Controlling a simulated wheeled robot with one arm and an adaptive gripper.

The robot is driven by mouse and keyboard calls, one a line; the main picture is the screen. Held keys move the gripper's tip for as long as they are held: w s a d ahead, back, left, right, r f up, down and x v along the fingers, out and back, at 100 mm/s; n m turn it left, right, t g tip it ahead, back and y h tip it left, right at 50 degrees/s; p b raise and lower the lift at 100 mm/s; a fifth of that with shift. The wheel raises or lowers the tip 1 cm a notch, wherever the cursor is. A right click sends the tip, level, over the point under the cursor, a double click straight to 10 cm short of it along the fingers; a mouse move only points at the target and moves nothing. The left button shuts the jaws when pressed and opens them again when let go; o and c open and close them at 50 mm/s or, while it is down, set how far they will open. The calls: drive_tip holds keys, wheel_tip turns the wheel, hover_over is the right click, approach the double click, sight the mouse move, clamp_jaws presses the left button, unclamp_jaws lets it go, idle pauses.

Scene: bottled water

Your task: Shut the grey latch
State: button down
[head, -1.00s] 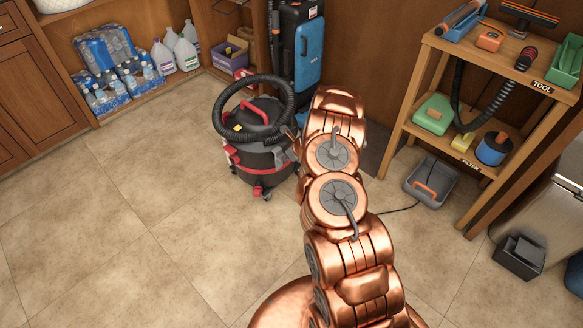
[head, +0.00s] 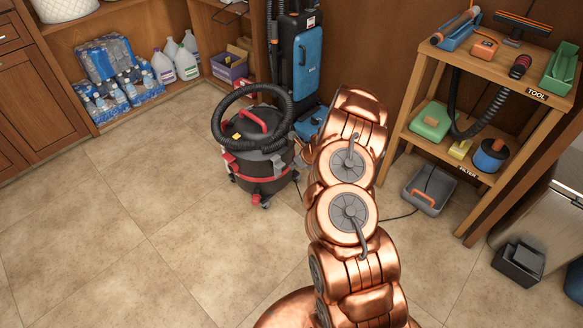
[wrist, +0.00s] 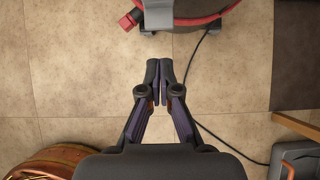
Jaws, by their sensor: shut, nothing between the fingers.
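The wet-dry vacuum (head: 262,170), black and grey with red trim and a coiled black hose on top, stands on the tiled floor left of my arm. A small grey piece (head: 278,161) on its right side may be the grey latch, but it is too small to tell whether it is open or shut. In the wrist view the vacuum's lower edge (wrist: 195,20) shows at the top. My gripper (wrist: 160,66) is shut and empty, pointing toward the vacuum and apart from it. In the head view my arm hides the gripper.
A blue and black upright machine (head: 300,65) stands behind the vacuum. A wooden tool shelf (head: 483,70) is at the right, with a grey tray (head: 429,190) on the floor beside it. Water bottles (head: 118,88) fill a low shelf at upper left. The floor at left is clear.

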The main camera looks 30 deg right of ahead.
wheel_tip(320, 180, up, 7)
drive_tip(key=s+p, duration=0.1)
drive_tip(key=shift+s, duration=0.3)
drive_tip(key=w+a+r+n+y, duration=0.15)
drive_tip(key=a+r+n, duration=0.25)
drive_tip(key=a+r, duration=0.4)
drive_tip(key=s+a+r+n+g+y, duration=0.2)
drive_tip(key=s+a+r+n, duration=0.5)
drive_tip(key=a, duration=0.3)
drive_tip(key=s+a+r+n+g+y, duration=0.1)
drive_tip(key=s+a+r+n+g, duration=0.1)
drive_tip(key=s+a+r+n, duration=0.55)
drive_tip(key=s+a+r+n+g+h, duration=0.1)
drive_tip(key=s+a+r+n+g, duration=0.2)
drive_tip(key=s, duration=0.4)
drive_tip(key=s+a+r+n+h, duration=0.1)
drive_tip(key=s+a+r+n, duration=0.2)
drive_tip(key=s, duration=0.4)
drive_tip(key=s+d+r+n+g+h, duration=0.15)
drive_tip(key=s+d+n, duration=0.3)
drive_tip(key=s, duration=0.45)
drive_tip(key=s+d+n+g+h, duration=0.1)
drive_tip(key=s+d+n+h, duration=0.3)
drive_tip(key=s, duration=0.5)
wheel_tip(320, 180, up, 22)
drive_tip(key=t+p, duration=0.1)
drive_tip(key=p, duration=1.9)
drive_tip(key=shift+s+d+m+y+p, duration=0.2)
drive_tip(key=shift+s+m+y+p, duration=0.1)
drive_tip(key=shift+s+y+p, duration=0.1)
